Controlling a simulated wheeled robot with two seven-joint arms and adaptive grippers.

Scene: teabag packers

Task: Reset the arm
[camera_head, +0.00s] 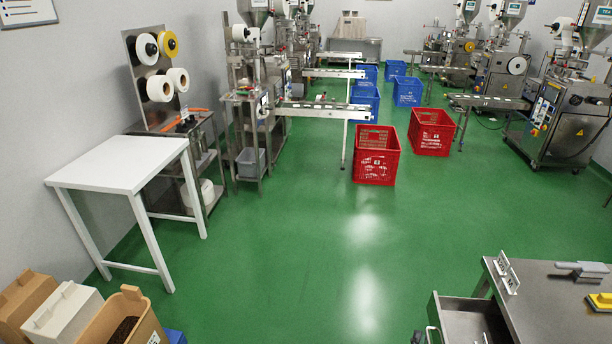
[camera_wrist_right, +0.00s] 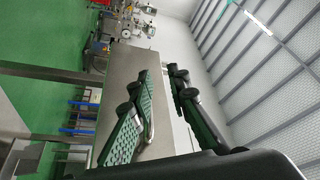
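My right gripper (camera_wrist_right: 160,76) fills the lower middle of the right wrist view. Its two dark fingers, with greenish ridged pads, stand apart with a clear gap and nothing between them. Behind the fingers in that view is a grey metal tabletop (camera_wrist_right: 133,68); how far the fingers are from it is hard to tell. I cannot make out either gripper in the head view. My left gripper does not show in any view.
In the head view, a metal table (camera_head: 545,305) with an open drawer (camera_head: 465,320) stands at lower right. A bare white table (camera_head: 120,165) is at left. Red crates (camera_head: 377,155) and blue crates stand farther back. Green floor (camera_head: 290,260) is clear in the middle.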

